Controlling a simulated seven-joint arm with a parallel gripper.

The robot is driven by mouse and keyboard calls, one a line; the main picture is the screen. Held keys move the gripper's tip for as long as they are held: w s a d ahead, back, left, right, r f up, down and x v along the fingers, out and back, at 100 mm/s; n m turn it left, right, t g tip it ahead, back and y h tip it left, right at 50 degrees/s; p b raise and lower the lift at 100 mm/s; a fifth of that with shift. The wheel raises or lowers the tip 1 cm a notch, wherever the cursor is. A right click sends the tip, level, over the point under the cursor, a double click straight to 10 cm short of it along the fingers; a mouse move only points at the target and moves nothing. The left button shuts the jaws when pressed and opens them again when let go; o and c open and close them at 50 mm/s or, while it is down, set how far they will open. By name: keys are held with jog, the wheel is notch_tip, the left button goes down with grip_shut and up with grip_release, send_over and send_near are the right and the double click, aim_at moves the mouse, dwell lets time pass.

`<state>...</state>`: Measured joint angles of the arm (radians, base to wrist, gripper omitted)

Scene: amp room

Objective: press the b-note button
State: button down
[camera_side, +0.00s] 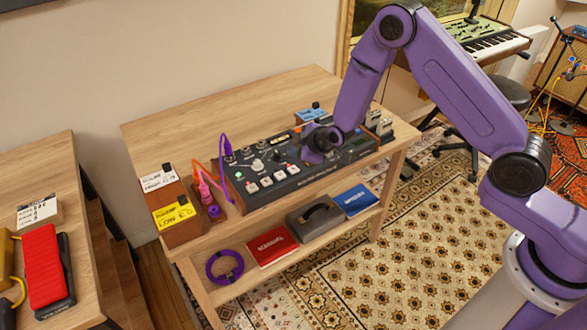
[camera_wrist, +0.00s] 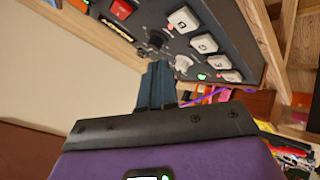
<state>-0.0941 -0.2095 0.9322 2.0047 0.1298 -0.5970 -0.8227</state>
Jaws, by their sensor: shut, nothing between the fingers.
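A dark control panel (camera_side: 330,168) with knobs and a row of several white buttons (camera_side: 266,182) lies on the wooden table. In the wrist view the white buttons (camera_wrist: 204,44) show on the panel (camera_wrist: 225,22), with marks too small to read, so I cannot tell which one is the b-note button. My gripper (camera_side: 312,156) is over the middle of the panel, to the right of the white buttons in the side view. In the wrist view its fingers (camera_wrist: 157,70) are shut and empty, near a white knob (camera_wrist: 183,62). I cannot tell whether the fingertips touch the panel.
Purple and orange cables (camera_side: 203,180) rise at the panel's left end. Wooden boxes with a yellow label (camera_side: 173,213) stand left of it. A lower shelf holds a red book (camera_side: 272,246), a grey case (camera_side: 314,218), a blue book (camera_side: 355,199) and a purple ring (camera_side: 225,266).

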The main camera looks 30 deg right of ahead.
jog(key=shift+r, duration=0.85)
jog(key=shift+s+a+r, duration=0.1)
jog(key=s+a+r+g+y, duration=0.1)
jog(key=s+a+r+g, duration=0.1)
jog(key=s+r, duration=0.45)
jog(key=s+a+r+g+y, duration=0.1)
jog(key=s+a+r+g, duration=0.2)
jog(key=s, duration=0.7)
jog(key=s+d+r+g+h, duration=0.1)
jog(key=s+d, duration=0.3)
jog(key=s, duration=0.4)
jog(key=s+d+r+g+h, duration=0.1)
jog(key=s+d+r, duration=0.3)
jog(key=s, duration=0.5)
jog(key=s+d+r+n+g+h, duration=0.1)
jog(key=s+d+r, duration=0.2)
jog(key=s+d, duration=0.3)
jog(key=s, duration=0.2)
jog(key=shift+s+g, duration=0.4)
